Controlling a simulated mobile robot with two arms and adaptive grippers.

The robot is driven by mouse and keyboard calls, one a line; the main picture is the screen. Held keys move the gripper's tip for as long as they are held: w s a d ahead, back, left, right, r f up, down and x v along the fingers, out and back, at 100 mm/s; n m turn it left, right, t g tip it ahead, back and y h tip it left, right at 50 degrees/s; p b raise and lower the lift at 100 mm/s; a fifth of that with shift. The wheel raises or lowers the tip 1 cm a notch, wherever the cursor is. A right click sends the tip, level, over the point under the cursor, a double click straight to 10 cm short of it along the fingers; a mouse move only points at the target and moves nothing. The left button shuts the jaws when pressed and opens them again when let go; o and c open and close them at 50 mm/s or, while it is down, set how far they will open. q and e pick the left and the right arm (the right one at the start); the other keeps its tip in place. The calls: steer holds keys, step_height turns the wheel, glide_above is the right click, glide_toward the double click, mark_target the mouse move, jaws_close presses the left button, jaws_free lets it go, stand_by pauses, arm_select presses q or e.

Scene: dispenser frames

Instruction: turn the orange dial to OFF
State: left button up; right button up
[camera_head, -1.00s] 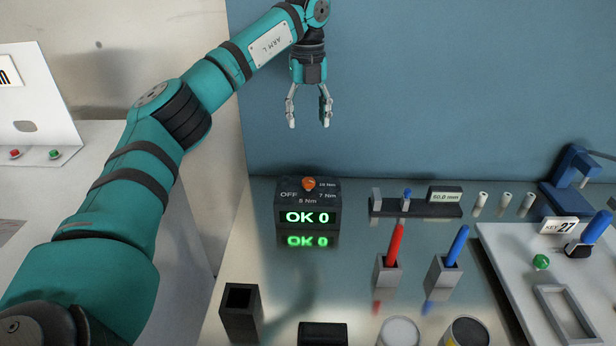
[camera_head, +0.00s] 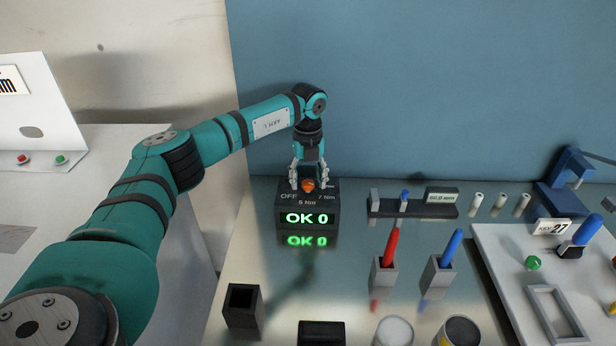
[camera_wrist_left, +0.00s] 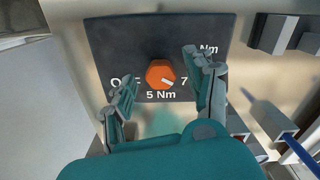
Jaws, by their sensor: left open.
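The orange dial (camera_head: 308,185) sits on top of a dark box (camera_head: 290,208) whose front display reads "OK 0" in green. In the left wrist view the dial (camera_wrist_left: 160,74) is a faceted knob with a pale pointer mark toward its lower right, on the side of the "7" label. The labels OFF, 5 Nm and 7 Nm are around it. My left gripper (camera_head: 309,184) is open, its fingers pointing down on either side of the dial. In the left wrist view the fingers (camera_wrist_left: 160,85) show gaps to the dial. My right gripper is not in view.
A dark rail with a display (camera_head: 440,197) stands right of the box. Red (camera_head: 392,246) and blue (camera_head: 452,247) handled tools stand in grey holders. An empty dark square holder (camera_head: 242,305) is at front left. The blue wall is close behind.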

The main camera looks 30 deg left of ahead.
arm_select(q)
steer(key=shift+f, duration=0.15)
steer(key=shift+c, duration=0.3)
jaws_close()
steer(key=shift+m, duration=0.4)
steer(key=m+b, duration=0.1)
steer(key=m, duration=1)
steer(key=shift+m+b, duration=0.4)
steer(key=m, duration=0.5)
steer(key=shift+b, duration=0.3)
steer(key=m, duration=0.6)
steer(key=shift+m, duration=0.3)
